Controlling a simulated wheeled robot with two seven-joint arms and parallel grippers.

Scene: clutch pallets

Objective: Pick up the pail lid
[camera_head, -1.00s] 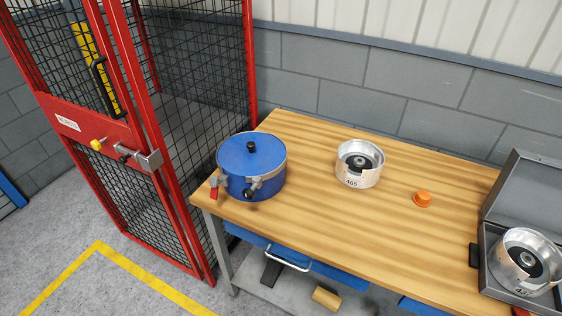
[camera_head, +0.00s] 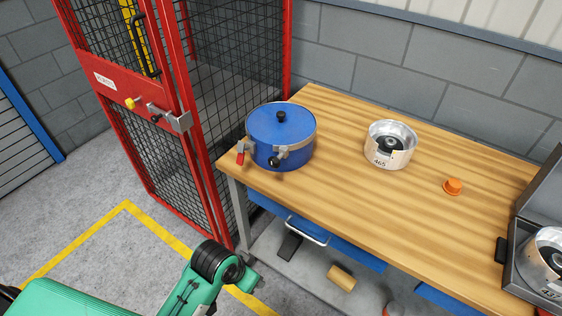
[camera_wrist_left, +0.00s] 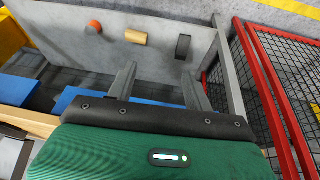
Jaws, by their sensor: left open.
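The pail lid (camera_head: 268,122) is a blue disc with a black knob in its middle. It sits on the blue pail (camera_head: 292,158) at the near left corner of the wooden bench. Metal fittings, one with a red grip, show on the pail's front. My green left arm comes in at the bottom left of the head view, below and in front of the bench. Its fingers are not clear there. In the left wrist view my left gripper (camera_wrist_left: 160,84) is open, its two grey fingers apart with nothing between them. The lid is not in that view. My right gripper is not in view.
A red mesh cage (camera_head: 175,150) stands left of the bench (camera_head: 340,180). A metal drum marked 465 (camera_head: 390,158), an orange cap (camera_head: 453,187) and an open grey case (camera_head: 520,255) are on the bench. A lower shelf (camera_wrist_left: 150,60) holds small items. Bench space right of the pail is clear.

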